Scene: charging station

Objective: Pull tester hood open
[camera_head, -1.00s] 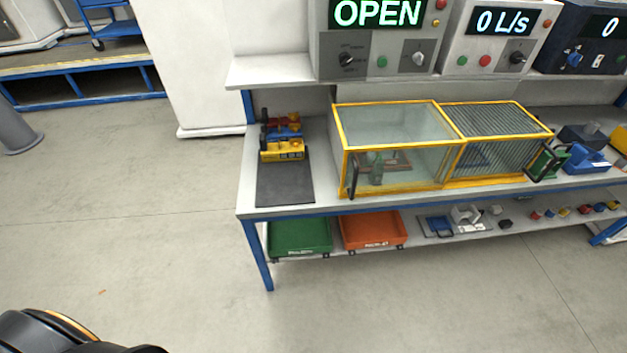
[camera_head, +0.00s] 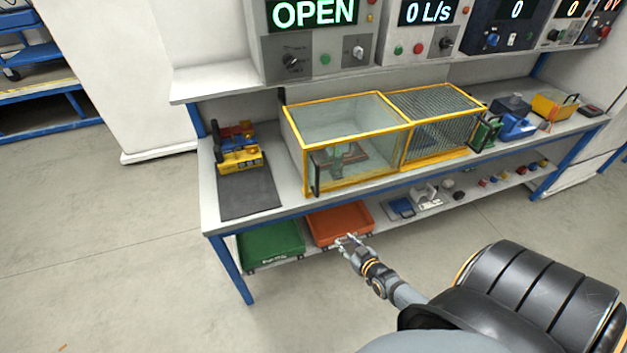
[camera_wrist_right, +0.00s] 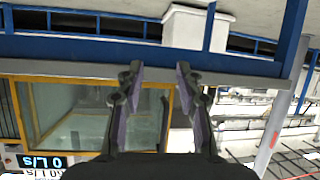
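The tester hood (camera_head: 352,136) is a yellow-framed box with clear panels on the bench, beside a ribbed or meshed yellow-framed section (camera_head: 440,108). A black upright handle (camera_head: 317,178) is at the hood's front left corner. The display (camera_head: 313,12) above reads OPEN. My right gripper (camera_head: 348,241) is below and in front of the hood, apart from it, near the orange tray. In the right wrist view its two fingers (camera_wrist_right: 158,80) are spread with nothing between them. The hood's yellow frame (camera_wrist_right: 28,120) shows behind them. My left gripper is out of view.
A green tray (camera_head: 270,243) and an orange tray (camera_head: 340,222) stand on the lower shelf. A dark mat (camera_head: 248,194) with yellow, red and blue parts lies left of the hood. A blue device (camera_head: 515,127) stands on the right. Floor in front is clear.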

